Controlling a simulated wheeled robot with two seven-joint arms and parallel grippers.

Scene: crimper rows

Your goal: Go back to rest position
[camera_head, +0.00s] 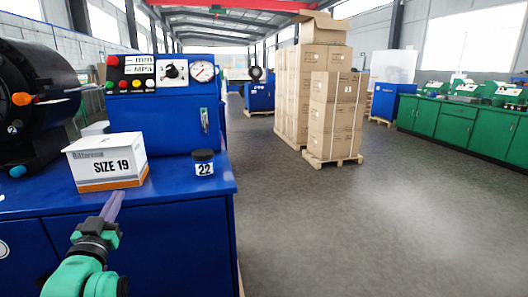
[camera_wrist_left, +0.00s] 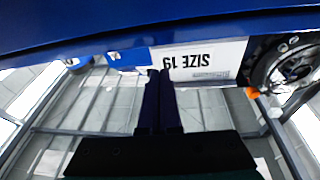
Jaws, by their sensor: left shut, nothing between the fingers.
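My left gripper (camera_head: 112,205) comes in from the lower left in the head view, with its fingers pointing up in front of the blue cabinet (camera_head: 180,240). Its fingers are together and hold nothing. In the left wrist view the closed fingers (camera_wrist_left: 161,75) reach toward the white box marked SIZE 19 (camera_wrist_left: 205,60), which shows upside down there. In the head view that box (camera_head: 107,160) sits on the cabinet top, just beyond the fingertips. My right gripper is not in view.
A dark jar marked 22 (camera_head: 203,162) stands right of the box. A blue control panel (camera_head: 160,75) and a black machine (camera_head: 35,105) stand behind. Stacked cartons (camera_head: 335,115) on pallets stand farther back. Green cabinets (camera_head: 465,125) line the right. The grey floor (camera_head: 370,220) between is clear.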

